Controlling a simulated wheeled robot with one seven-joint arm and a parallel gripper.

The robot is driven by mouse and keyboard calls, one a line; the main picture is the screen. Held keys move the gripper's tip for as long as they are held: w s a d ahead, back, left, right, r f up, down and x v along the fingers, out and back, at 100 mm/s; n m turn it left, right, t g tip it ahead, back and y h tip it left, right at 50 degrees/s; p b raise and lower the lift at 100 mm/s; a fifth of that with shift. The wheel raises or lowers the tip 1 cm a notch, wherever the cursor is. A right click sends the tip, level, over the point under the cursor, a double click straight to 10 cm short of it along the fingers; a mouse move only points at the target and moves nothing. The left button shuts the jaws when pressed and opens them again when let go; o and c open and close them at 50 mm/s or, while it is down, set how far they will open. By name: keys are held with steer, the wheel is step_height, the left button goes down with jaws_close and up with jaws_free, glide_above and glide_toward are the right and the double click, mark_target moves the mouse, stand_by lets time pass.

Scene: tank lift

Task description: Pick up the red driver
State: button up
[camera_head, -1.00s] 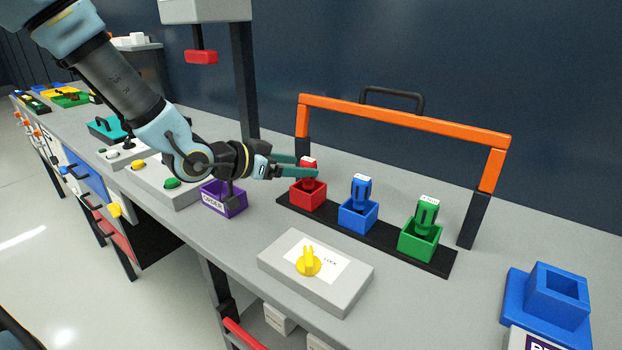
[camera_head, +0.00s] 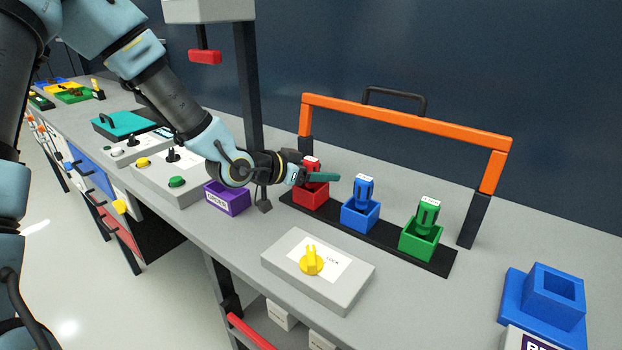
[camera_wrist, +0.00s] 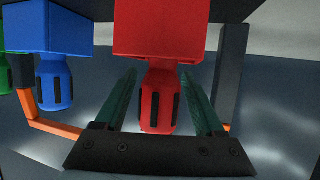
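The red driver (camera_head: 312,164) stands upright in its red holder (camera_head: 310,198), at the left end of a black strip. Its top carries a white label. My gripper (camera_head: 326,176) reaches in from the left, level with the driver's handle. One green finger passes in front of the handle; the other is mostly hidden. In the wrist view, which looks upside down, the red handle (camera_wrist: 160,102) lies between my two spread fingers (camera_wrist: 160,78), with a small gap on each side. The red holder (camera_wrist: 158,30) shows above it there.
A blue driver (camera_head: 364,189) and a green driver (camera_head: 427,214) stand in their holders to the right. An orange bar (camera_head: 405,122) spans behind and above them. A grey box with a yellow knob (camera_head: 312,261) lies in front. A purple box (camera_head: 228,200) sits to the left.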

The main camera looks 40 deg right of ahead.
jaws_close()
stand_by(0.3)
steer(key=shift+r, duration=0.15)
